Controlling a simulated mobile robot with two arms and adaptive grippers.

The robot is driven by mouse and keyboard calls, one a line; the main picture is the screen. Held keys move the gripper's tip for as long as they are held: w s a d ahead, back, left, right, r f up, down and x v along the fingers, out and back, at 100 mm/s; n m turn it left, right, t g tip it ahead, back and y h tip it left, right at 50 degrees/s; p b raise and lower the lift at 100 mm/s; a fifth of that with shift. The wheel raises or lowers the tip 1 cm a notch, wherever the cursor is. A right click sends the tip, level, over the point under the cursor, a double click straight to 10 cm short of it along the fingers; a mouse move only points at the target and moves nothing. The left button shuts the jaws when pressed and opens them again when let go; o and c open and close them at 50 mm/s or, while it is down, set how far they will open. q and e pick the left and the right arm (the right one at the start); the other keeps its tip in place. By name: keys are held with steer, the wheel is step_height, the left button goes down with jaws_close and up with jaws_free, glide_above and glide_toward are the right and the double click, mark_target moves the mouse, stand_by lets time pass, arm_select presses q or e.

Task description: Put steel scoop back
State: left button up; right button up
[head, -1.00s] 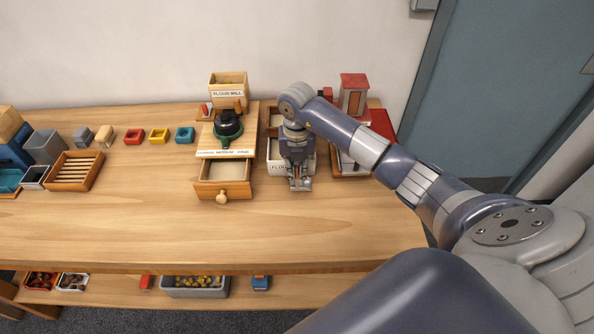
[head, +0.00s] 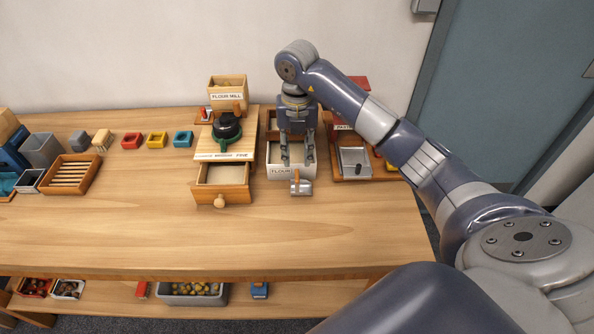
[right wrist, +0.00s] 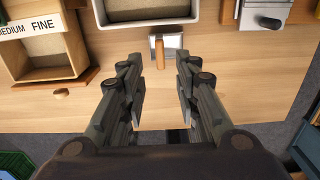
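The steel scoop (head: 303,188) with a wooden handle is at the front of the white box labelled FLOUR (head: 277,171). In the right wrist view, the scoop (right wrist: 174,43) lies close to the box's front edge, its brown handle pointing toward my gripper. I cannot tell whether it touches the box. My right gripper (head: 298,161) is open and empty above the box in the head view. In the right wrist view, the fingertips (right wrist: 158,70) are spread on both sides of the handle's line, apart from the scoop. My left gripper is not in view.
The flour mill (head: 228,145) with its drawer (head: 222,192) pulled out stands left of the box. A wooden station with a steel tray (head: 354,162) stands at the right. Coloured blocks and a slatted tray (head: 71,174) are farther left. The front of the table (head: 240,235) is clear.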

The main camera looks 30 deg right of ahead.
step_height(320, 180, up, 3)
steer(key=shift+r, duration=0.15)
